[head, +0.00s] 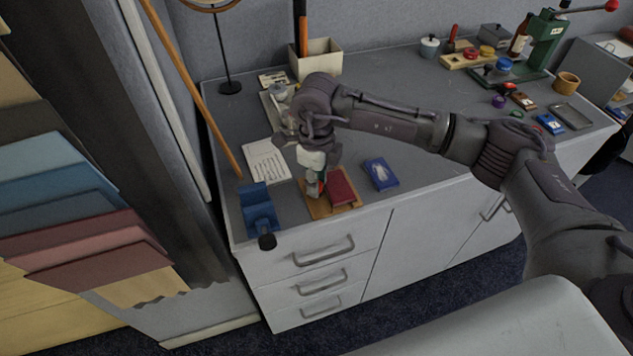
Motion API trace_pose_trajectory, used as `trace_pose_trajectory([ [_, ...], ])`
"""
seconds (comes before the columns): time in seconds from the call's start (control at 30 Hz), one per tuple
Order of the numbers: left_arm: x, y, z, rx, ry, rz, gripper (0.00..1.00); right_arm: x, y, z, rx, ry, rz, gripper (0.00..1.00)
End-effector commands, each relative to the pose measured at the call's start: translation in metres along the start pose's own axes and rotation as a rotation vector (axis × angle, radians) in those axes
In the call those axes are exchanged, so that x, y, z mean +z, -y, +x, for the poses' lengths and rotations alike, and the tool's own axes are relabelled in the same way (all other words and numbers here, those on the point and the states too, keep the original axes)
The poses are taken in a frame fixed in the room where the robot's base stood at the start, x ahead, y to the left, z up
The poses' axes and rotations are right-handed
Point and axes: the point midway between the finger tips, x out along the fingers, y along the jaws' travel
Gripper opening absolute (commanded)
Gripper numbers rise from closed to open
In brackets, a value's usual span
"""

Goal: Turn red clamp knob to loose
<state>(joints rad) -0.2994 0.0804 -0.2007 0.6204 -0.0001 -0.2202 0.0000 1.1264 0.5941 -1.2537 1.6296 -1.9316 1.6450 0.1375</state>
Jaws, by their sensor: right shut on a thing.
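My right gripper (316,184) reaches down from above onto a wooden board (318,211) at the table's front left. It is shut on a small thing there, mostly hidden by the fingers. I cannot make out a red clamp knob at that spot, and the fingers and wrist cover much of it. A dark red block (341,187) lies on the same board, just right of the fingers. My left gripper is not in view.
A blue vise-like tool (258,209) stands left of the board at the table edge. A white sheet (266,161) lies behind it. A blue box (380,174) lies right of the board. A green press (545,42) stands far right. Fabric samples (80,245) hang at left.

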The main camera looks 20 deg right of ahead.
Motion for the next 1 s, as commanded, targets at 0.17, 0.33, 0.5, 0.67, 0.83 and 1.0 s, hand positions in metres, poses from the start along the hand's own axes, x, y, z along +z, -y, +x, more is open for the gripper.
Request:
trace_pose_trajectory([
  [0.17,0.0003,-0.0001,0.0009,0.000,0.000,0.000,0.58,0.0004,0.0004,-0.0009,-0.001,0.002,-0.010,0.00],
  [0.33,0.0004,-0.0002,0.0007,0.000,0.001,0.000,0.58,0.0004,0.0004,-0.0010,-0.002,0.002,-0.010,0.00],
  [0.5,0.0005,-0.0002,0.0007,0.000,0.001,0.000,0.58,0.0004,0.0004,-0.0010,-0.002,0.002,-0.010,0.39],
  [0.67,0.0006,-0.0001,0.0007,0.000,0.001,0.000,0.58,0.0003,0.0003,-0.0007,-0.001,0.001,-0.009,0.53],
  [0.83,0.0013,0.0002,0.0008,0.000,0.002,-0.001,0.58,0.0002,0.0001,-0.0004,-0.001,0.001,-0.009,0.53],
  [1.0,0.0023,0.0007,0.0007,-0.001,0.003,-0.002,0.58,0.0009,0.0007,-0.0100,-0.002,0.003,-0.009,0.53],
])
